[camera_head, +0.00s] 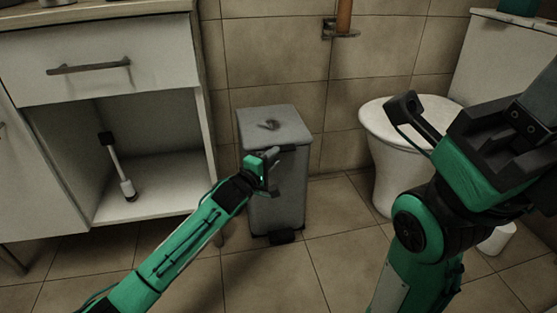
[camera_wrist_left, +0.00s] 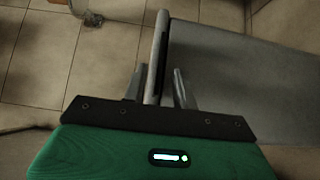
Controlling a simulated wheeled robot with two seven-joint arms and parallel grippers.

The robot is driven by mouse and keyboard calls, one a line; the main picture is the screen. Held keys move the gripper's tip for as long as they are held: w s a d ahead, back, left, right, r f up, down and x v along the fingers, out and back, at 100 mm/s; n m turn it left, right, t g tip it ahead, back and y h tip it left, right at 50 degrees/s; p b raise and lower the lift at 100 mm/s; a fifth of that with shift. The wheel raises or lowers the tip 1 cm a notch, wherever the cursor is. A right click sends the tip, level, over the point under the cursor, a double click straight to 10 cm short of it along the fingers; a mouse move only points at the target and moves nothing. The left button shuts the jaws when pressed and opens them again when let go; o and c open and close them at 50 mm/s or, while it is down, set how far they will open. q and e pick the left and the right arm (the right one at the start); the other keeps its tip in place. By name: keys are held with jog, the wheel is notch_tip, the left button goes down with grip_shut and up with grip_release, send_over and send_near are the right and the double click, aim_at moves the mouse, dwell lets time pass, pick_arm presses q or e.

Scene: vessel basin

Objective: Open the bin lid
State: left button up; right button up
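The grey bin (camera_head: 280,185) stands against the tiled wall in the middle of the head view. Its lid (camera_head: 272,125) lies down over the top, with a dark mark on it. My left gripper (camera_head: 268,168) is at the upper front left of the bin, near the lid's edge. In the left wrist view, the two fingers (camera_wrist_left: 160,90) stand apart on either side of the pale lid rim (camera_wrist_left: 158,50). A gap shows between the rim and the right finger. The bin body (camera_wrist_left: 240,80) fills the right. My right arm shows at the right; its fingertips cannot be made out.
A white cabinet (camera_head: 110,60) with an open lower compartment is on the left, holding a brush-like tool (camera_head: 118,165). A white toilet (camera_head: 395,150) stands to the right. A pedal (camera_head: 283,237) is at the bin's foot. Tiled floor lies clear in front.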

pick_arm(q)
jog(key=shift+b+x, duration=0.75)
jog(key=shift+x, duration=0.95)
grip_shut()
